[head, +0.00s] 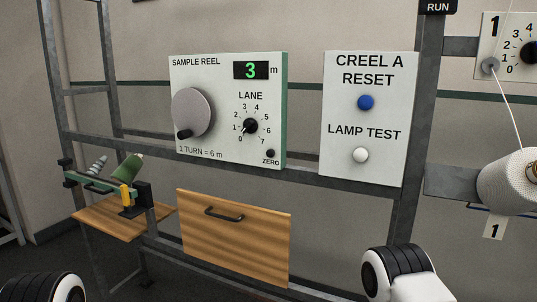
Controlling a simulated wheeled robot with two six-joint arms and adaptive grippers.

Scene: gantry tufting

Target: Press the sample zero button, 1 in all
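The sample reel panel (228,110) is a pale box on the metal frame, left of the middle in the head view. Its zero button (270,154) is a small dark round knob at the lower right, above the word ZERO. The panel's display (251,70) reads 3 m in green. Nothing covers the button. I cannot tell whether it is pressed in. Only rounded black and white parts of my arms show at the bottom left and bottom right. Neither gripper is in view.
The panel also carries a grey crank disc (193,112) and a lane dial (250,126). Right of it is a Creel A panel (347,117) with a blue and a white button. Below are a wooden drawer (240,250) and a small shelf (100,218). A yarn cone (513,182) is at right.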

